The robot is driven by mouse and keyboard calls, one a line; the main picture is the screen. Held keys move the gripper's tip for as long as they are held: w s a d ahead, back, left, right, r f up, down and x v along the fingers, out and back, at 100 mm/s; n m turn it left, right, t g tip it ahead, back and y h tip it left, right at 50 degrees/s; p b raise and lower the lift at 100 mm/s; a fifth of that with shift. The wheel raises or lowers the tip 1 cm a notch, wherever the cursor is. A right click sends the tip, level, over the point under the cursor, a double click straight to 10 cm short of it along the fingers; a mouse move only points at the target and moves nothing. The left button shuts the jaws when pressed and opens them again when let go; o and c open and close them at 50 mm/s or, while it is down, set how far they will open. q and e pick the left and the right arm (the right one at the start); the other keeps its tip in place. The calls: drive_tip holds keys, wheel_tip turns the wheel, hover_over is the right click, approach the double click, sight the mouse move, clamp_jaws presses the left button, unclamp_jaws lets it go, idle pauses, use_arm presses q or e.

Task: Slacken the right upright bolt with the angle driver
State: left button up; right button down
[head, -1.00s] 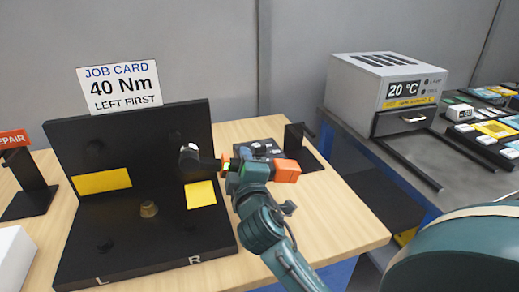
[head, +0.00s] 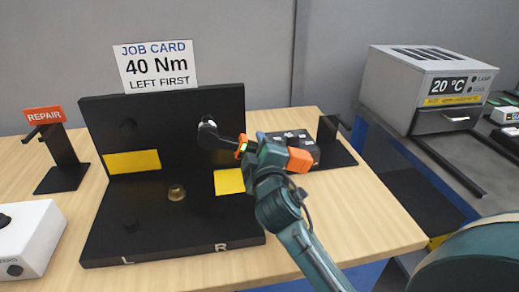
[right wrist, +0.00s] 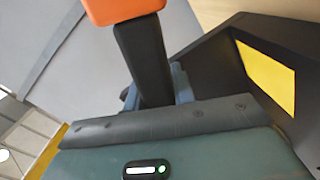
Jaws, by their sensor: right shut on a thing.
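A black angle driver (head: 222,139) with an orange end (head: 299,160) is held in my right gripper (head: 262,155). Its round head is at the right side of the upright black panel (head: 225,105), over the right upright bolt's place. The head largely hides that bolt, and I cannot tell whether it is seated on it. The right wrist view shows the driver's orange end (right wrist: 122,8) and dark body (right wrist: 145,60) by my gripper. The left upright bolt (head: 122,130) is dark and hard to make out. My left gripper is out of view.
A job card (head: 157,66) reads "40 Nm LEFT FIRST". A brass-coloured piece (head: 177,193) sits on the base plate marked L and R. A REPAIR stand (head: 62,160) and white box (head: 30,238) are left; a black stand (head: 335,140) is right.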

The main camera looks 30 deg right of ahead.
drive_tip(key=shift+r, duration=0.3)
drive_tip(key=shift+p+x, duration=0.3)
drive_tip(key=shift+x, duration=0.75)
idle(0.7)
drive_tip(key=shift+p+x, duration=0.3)
drive_tip(key=shift+x, duration=0.6)
idle(1.6)
drive_tip(key=shift+s+r+p, duration=0.1)
drive_tip(key=shift+s+p, duration=0.05)
drive_tip(key=shift+p, duration=0.4)
idle(1.9)
drive_tip(key=shift+s+a, duration=0.1)
drive_tip(key=shift+s, duration=0.1)
idle(0.7)
